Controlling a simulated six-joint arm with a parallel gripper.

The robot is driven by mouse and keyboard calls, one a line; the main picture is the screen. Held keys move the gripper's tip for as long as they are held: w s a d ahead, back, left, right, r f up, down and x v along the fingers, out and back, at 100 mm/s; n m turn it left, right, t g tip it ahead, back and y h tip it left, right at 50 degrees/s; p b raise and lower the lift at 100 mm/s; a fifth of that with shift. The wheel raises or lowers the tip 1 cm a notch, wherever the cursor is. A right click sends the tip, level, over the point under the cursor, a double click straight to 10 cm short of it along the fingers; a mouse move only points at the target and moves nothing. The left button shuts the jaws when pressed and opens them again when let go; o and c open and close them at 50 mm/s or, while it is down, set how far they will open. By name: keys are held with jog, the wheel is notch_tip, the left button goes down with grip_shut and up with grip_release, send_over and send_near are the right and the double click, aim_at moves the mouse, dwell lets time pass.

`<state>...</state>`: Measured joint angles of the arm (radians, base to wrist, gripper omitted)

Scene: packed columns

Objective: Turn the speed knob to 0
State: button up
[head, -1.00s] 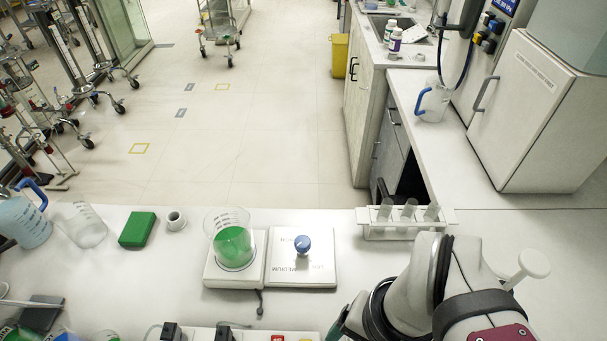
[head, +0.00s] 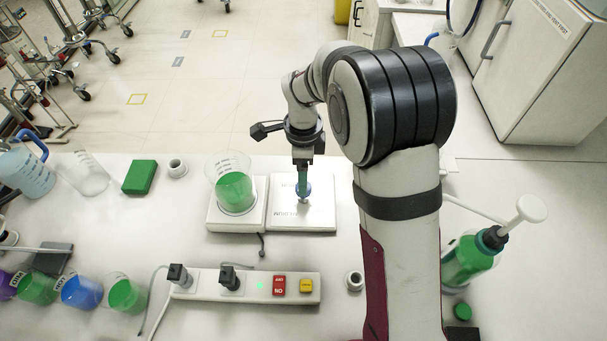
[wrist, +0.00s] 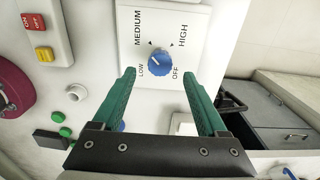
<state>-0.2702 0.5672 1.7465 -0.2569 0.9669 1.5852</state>
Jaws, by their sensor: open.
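The speed knob is a small blue dial (wrist: 160,58) on a white control plate (wrist: 185,14) marked LOW, MEDIUM, HIGH and OFF. A small pale mark shows on its lower left side, towards LOW, but its exact setting is hard to read. In the head view the knob (head: 304,191) is partly hidden by my gripper (head: 303,180), which points down over the plate (head: 318,217). In the wrist view my gripper (wrist: 159,73) has its two green fingers spread apart, one to each side of the knob's line, with nothing between the tips. I see no contact with the knob.
A beaker of green liquid (head: 235,190) stands on the white square plate just left of the control plate. A power strip (head: 248,285) with plugs and red and yellow switches lies in front. A green pump bottle (head: 468,262) stands at the right.

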notch_tip(320, 180, down, 5)
jog(key=shift+r, duration=0.1)
jog(key=shift+c, duration=0.2)
grip_shut()
